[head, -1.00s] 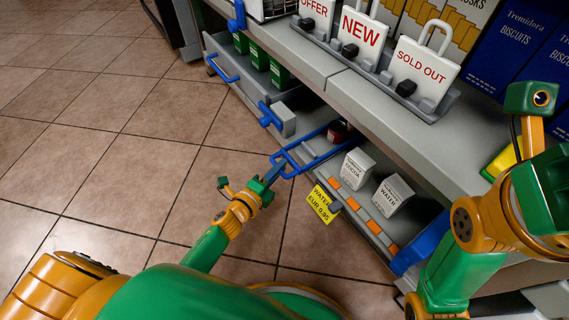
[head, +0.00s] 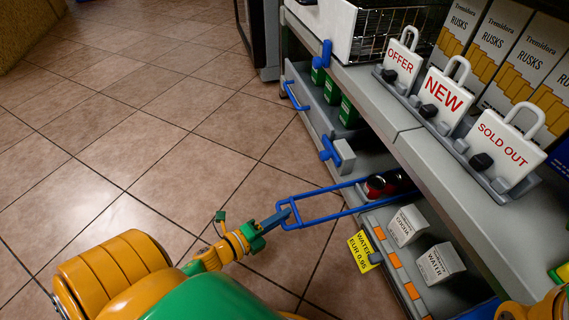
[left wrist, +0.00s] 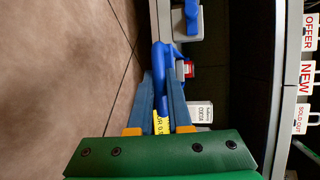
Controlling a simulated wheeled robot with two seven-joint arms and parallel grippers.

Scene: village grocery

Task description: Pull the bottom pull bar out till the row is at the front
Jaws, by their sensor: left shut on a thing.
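The blue pull bar (head: 316,221) is a long loop sticking out from the bottom shelf over the floor. It also shows in the left wrist view (left wrist: 160,62). My left gripper (head: 282,216) is shut on its outer end; in the left wrist view its two fingers (left wrist: 160,100) stand on either side of the blue bar. At the bar's inner end a short row of dark jars with red (head: 377,186) shows near the shelf's front edge. The rest of the row is hidden under the shelf above. My right gripper is out of view.
Another blue handle (head: 330,150) is further left. OFFER, NEW and SOLD OUT signs (head: 447,92) stand above. The floor is clear.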

